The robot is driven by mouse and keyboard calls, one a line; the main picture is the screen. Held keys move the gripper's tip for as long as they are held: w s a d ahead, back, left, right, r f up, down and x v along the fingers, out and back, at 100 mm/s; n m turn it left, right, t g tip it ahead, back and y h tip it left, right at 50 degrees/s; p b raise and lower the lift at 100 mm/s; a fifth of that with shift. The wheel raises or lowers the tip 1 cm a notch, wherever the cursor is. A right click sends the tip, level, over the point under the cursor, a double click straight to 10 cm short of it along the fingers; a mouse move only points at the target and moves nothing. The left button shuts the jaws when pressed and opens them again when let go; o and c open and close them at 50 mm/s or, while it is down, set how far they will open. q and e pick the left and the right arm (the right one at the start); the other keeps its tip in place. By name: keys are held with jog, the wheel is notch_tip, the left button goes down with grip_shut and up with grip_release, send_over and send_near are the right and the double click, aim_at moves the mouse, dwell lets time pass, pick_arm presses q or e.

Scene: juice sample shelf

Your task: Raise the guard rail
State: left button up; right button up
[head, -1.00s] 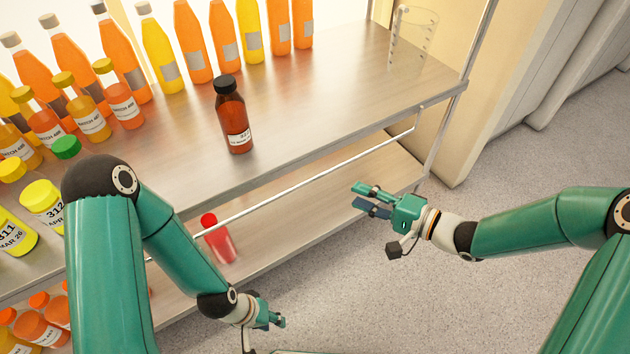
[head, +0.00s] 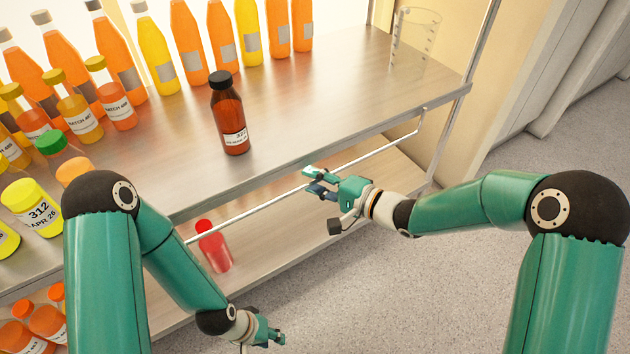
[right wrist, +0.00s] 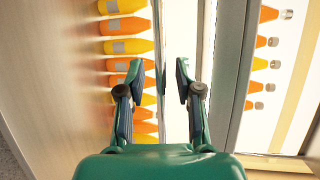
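The guard rail (head: 250,210) is a thin white rod along the front of the upper shelf. It hangs a little below and in front of the shelf edge, with a bent end at the right post. My right gripper (head: 309,178) is at the middle of the rail with its fingers apart. In the right wrist view, the rail (right wrist: 160,45) shows as a thin bar running up between the spread fingers of the right gripper (right wrist: 162,75); contact cannot be told. My left gripper (head: 275,338) hangs low in front of the lower shelf, away from the rail; its finger opening is unclear.
A brown bottle (head: 229,115) stands near the front of the upper shelf (head: 300,105). Juice bottles (head: 190,45) line the back and left. A clear beaker (head: 414,42) stands at the right end. A red bottle (head: 213,248) is on the lower shelf behind the rail.

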grip_shut()
jog(key=shift+s+r+p, duration=0.1)
jog(key=shift+s+p, duration=0.05)
jog(key=shift+p, duration=0.65)
jog(key=s+d+g+h+p, duration=0.1)
jog(key=p, duration=0.7)
jog(key=s+m+g+h+p, duration=0.1)
jog(key=g+h+p, duration=0.1)
jog(key=p, duration=0.7)
jog(key=s+d+r+g+h+p, duration=0.1)
jog(key=h+p, duration=0.1)
jog(key=p, duration=0.7)
jog(key=shift+s+d+m+g, duration=0.3)
jog(key=shift+m, duration=0.1)
jog(key=shift+f, duration=0.1)
